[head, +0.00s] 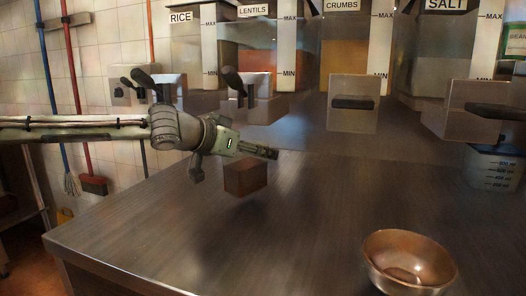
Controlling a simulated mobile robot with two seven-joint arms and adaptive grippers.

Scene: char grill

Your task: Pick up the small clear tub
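I see no thing that is plainly the small clear tub. A see-through bluish container with dark measuring marks (494,170) stands at the right, its top hidden behind a dispenser's dark handle; I cannot tell whether it is the tub. My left gripper (268,152) reaches in from the left above the counter, far from that container. Its fingers show nearly side-on and seem to hold nothing, but whether they are open is unclear. A small brown block (246,177) is just below the fingertips in the picture. My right gripper is not in view.
A copper-coloured bowl (408,260) stands at the counter's front right. Labelled dispensers with jutting metal boxes and dark handles, such as the crumbs one (352,118), line the back. The middle of the metal counter (290,235) is clear. Broom-like tools (93,184) lean at the left wall.

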